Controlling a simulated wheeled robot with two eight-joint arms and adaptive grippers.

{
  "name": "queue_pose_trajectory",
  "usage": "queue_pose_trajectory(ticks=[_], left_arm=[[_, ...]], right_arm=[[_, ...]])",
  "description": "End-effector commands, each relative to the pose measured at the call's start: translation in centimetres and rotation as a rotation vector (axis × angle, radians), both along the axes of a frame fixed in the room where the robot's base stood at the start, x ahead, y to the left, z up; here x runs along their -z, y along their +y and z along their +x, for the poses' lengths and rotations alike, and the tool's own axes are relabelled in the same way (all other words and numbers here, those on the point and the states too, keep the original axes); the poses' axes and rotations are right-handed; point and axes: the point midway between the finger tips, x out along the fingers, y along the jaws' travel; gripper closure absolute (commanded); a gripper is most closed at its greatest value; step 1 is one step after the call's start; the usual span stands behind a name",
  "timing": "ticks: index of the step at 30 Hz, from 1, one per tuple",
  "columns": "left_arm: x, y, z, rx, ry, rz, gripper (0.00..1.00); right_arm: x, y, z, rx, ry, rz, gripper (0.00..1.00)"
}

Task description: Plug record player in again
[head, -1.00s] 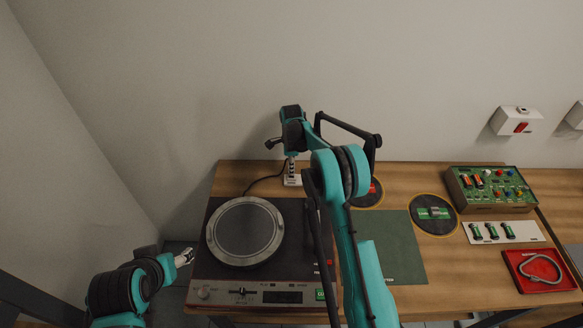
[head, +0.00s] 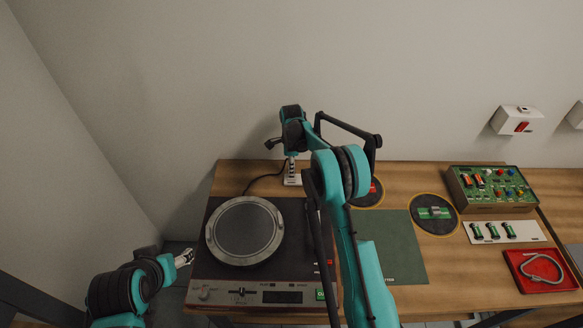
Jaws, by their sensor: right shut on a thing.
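The record player (head: 212,270) sits at the left end of the wooden table, with a silver platter (head: 245,232) on top. A thin black cable (head: 262,181) runs from behind it to a small white socket block (head: 296,179) at the table's back edge. My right gripper (head: 291,172) points down at that block, shut on the plug at the cable's end. The plug is mostly hidden by the fingers, so I cannot tell whether it is seated. My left gripper (head: 186,258) is beside the player's left edge, touching nothing visible; its finger opening is too small to judge.
My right arm crosses the table in front of the player's right side. A green mat (head: 400,255), dark round pads (head: 435,226), a circuit box (head: 490,206), a white strip with batteries (head: 525,231) and a red tray (head: 512,259) lie to the right. Walls stand behind and left.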

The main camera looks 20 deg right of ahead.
Motion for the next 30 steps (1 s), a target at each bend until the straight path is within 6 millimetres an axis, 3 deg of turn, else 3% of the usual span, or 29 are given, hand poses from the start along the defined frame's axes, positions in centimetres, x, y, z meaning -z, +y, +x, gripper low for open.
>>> queue_pose_trajectory(ticks=[30], left_arm=[[1.0, 0.0, 0.0, 0.000, 0.000, 0.000, 0.39]], right_arm=[[1.2, 0.0, 0.0, 0.000, 0.000, 0.000, 1.00]])
